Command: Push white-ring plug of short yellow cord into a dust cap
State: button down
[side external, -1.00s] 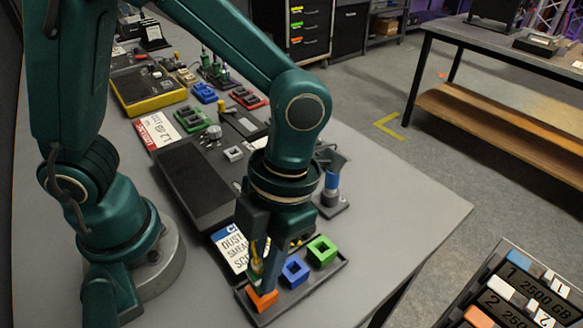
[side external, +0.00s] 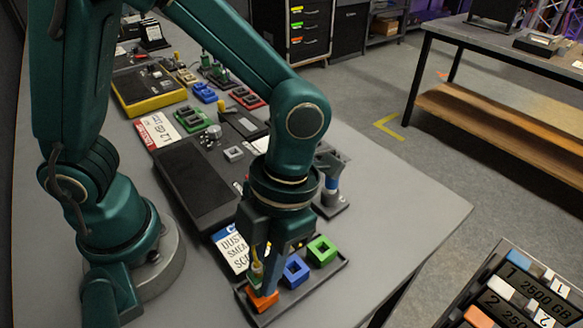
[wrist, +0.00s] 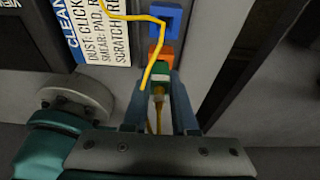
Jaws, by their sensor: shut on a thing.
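My gripper (wrist: 159,98) is shut on a green plug (wrist: 160,76) with a pale band at its rear. A yellow cord (wrist: 147,62) runs from it and loops across the wrist view. The plug's front meets an orange dust cap (wrist: 161,54); how deep it sits inside is hidden. In the side view, my gripper (side external: 266,277) points down over the orange cap (side external: 262,301) at the tray's near left end. The plug is mostly hidden there by the fingers.
A blue cap (side external: 295,270) and a green cap (side external: 322,250) stand beside the orange one in the dark tray (side external: 337,272). A printed cleaning card (side external: 231,251) lies to the left. A blue-handled tool (side external: 331,187) stands behind. The tabletop at right is clear.

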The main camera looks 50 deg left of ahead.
jog(key=shift+f, duration=0.45)
dwell(0.8)
jog(key=c, duration=0.6)
grip_release()
jog(key=shift+s+v, duration=0.2)
jog(key=shift+v, duration=0.6)
jog(key=shift+s+v, duration=0.2)
jog(key=shift+v, duration=0.65)
jog(key=shift+s+v, duration=0.2)
jog(key=shift+v, duration=0.6)
jog(key=shift+r, duration=0.15)
jog(key=shift+s+v, duration=0.25)
jog(key=shift+v, duration=0.75)
jog(key=shift+s+v, duration=0.2)
jog(key=shift+v, duration=0.75)
jog(key=shift+r, duration=0.15)
